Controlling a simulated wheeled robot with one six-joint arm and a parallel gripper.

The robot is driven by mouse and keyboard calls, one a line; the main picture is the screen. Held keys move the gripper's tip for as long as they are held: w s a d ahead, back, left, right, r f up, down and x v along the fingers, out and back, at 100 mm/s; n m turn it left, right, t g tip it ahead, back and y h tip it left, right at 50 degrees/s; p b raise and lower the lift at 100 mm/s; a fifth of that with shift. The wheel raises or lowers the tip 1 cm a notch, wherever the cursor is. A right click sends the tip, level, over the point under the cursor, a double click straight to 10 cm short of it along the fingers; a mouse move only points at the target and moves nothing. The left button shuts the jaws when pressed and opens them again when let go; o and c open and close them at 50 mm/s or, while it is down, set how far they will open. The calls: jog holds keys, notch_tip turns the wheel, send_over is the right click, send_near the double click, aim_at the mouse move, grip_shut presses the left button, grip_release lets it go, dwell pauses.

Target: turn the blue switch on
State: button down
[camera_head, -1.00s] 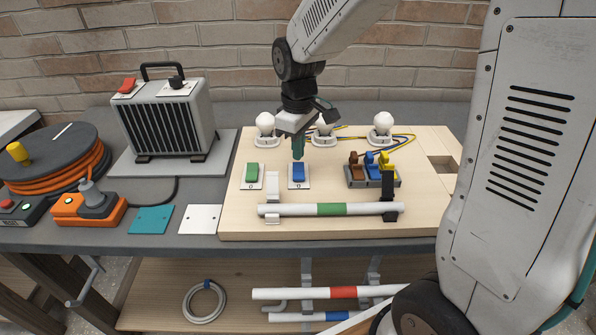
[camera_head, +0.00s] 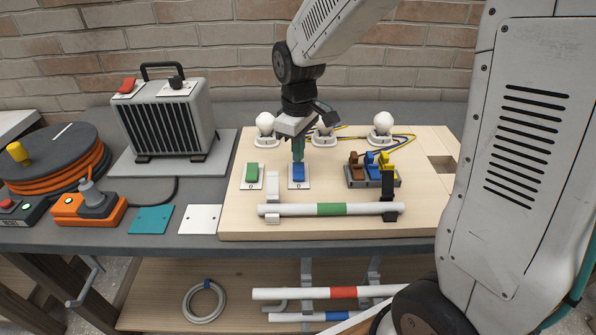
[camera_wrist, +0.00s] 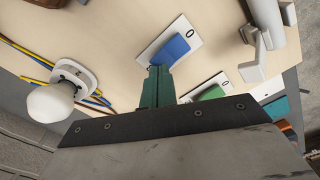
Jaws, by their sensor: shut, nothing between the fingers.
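The blue switch (camera_head: 298,173) is a blue rocker on a white plate marked 0, on the light wooden board. It also shows in the wrist view (camera_wrist: 173,50). My gripper (camera_head: 298,158) points down with its green fingertips shut and empty, right at the far end of the blue rocker. In the wrist view the shut fingertips (camera_wrist: 158,72) are close to the rocker's edge; I cannot tell whether they touch it. The white bulbs (camera_head: 265,124) behind the switches look unlit.
A green switch (camera_head: 252,173) sits just left of the blue one. A white bar with a green band (camera_head: 331,210) lies across holders in front. A block with brown, blue and yellow levers (camera_head: 372,172) stands to the right. A grey heater (camera_head: 166,118) stands at the left.

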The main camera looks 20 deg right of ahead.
aim_at(298, 165)
jog(key=shift+f, duration=0.8)
jog(key=shift+r, duration=3.5)
jog(key=s+d+r+m, duration=0.1)
jog(key=s+r+m, duration=0.2)
jog(key=s, duration=0.9)
jog(key=s+d+r+m+t, duration=0.1)
jog(key=s+d+r+m, duration=0.1)
jog(key=s, duration=1.1)
jog(key=shift+r+m, duration=0.5)
jog(key=shift+m, duration=0.7)
